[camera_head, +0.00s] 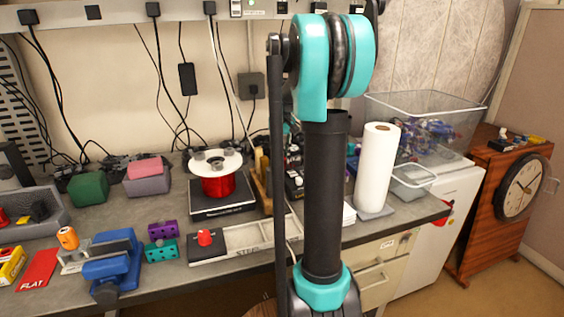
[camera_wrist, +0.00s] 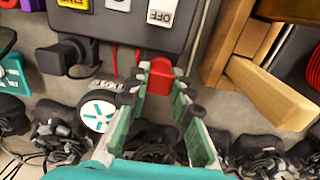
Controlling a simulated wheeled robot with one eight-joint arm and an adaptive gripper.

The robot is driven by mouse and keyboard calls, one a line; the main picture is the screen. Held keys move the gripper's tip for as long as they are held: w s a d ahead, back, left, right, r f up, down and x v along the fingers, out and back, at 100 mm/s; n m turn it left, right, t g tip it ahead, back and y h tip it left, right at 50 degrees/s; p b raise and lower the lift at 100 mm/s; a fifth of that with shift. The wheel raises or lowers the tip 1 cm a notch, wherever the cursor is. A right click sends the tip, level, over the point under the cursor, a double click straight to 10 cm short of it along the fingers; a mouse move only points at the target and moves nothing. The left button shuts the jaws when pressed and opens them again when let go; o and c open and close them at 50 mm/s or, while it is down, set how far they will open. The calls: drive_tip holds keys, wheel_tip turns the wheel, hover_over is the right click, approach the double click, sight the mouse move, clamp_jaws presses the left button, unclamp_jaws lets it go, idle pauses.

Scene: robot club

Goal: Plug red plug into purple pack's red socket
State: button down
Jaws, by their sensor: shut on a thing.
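My gripper (camera_wrist: 161,86) shows in the wrist view with its green-padded fingers shut on a small red piece, which I take to be the red plug (camera_wrist: 160,73). The plug sits between the fingertips, close to a dark box with switches. In the head view my arm hides the gripper and the held plug. A purple block with dark holes, likely the purple pack (camera_head: 162,230), lies on the bench behind a similar teal block (camera_head: 162,250). I cannot make out its red socket. At the wrist view's left edge are teal and purple parts, cut off.
The dark switch box (camera_wrist: 150,22) with an OFF label is close ahead of my fingers. A wooden piece (camera_wrist: 270,92) stands to the right, and black cables and adapters lie around. In the head view a grey tray (camera_head: 245,240) and blue vise (camera_head: 110,265) crowd the bench front.

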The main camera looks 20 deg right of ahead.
sight(282, 156)
drive_tip(key=c, duration=1.9)
unclamp_jaws()
drive_tip(key=shift+c, duration=0.2)
clamp_jaws()
drive_tip(key=shift+r, duration=1.15)
drive_tip(key=shift+r, duration=1.7)
